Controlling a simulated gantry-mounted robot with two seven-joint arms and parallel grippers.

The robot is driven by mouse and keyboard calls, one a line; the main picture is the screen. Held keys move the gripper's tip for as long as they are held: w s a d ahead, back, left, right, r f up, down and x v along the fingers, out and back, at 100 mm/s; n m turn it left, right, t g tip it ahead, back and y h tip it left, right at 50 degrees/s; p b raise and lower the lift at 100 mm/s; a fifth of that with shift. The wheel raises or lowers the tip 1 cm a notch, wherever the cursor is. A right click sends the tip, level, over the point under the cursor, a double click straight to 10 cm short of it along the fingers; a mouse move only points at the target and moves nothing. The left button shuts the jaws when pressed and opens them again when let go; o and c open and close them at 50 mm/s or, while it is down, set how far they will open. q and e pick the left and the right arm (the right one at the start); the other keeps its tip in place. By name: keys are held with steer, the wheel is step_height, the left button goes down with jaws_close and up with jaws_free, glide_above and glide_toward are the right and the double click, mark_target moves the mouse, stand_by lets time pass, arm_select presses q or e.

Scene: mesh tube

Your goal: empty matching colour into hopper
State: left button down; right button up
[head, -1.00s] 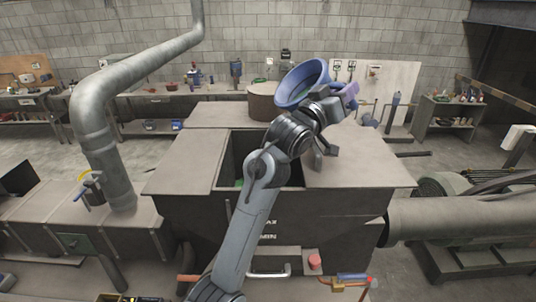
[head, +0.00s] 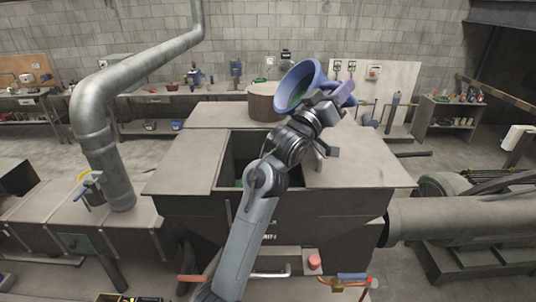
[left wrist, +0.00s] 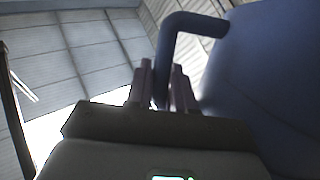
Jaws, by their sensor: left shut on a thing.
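A blue wide-mouthed vessel (head: 313,75) is held up above the hopper's right rear part, tilted with its mouth to the left. The dark hopper (head: 300,215) has an open rectangular mouth below and left of the vessel. A little green shows inside the opening; my arm hides part of it. My right gripper is out of view.
Flat grey lids flank the opening, left (head: 190,160) and right (head: 365,160). A round brown drum (head: 263,103) stands behind the hopper. A large grey duct (head: 93,120) rises at left, and a thick pipe (head: 450,220) runs right.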

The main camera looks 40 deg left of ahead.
arm_select(q)
steer(key=shift+s+a+r+t, duration=0.1)
steer(key=shift+s+r+t, duration=0.1)
steer(key=shift+t, duration=0.1)
steer(key=shift+s+a+n+t+b, duration=0.2)
steer(key=shift+s+n+t+b, duration=0.1)
steer(key=shift+t+b, duration=0.15)
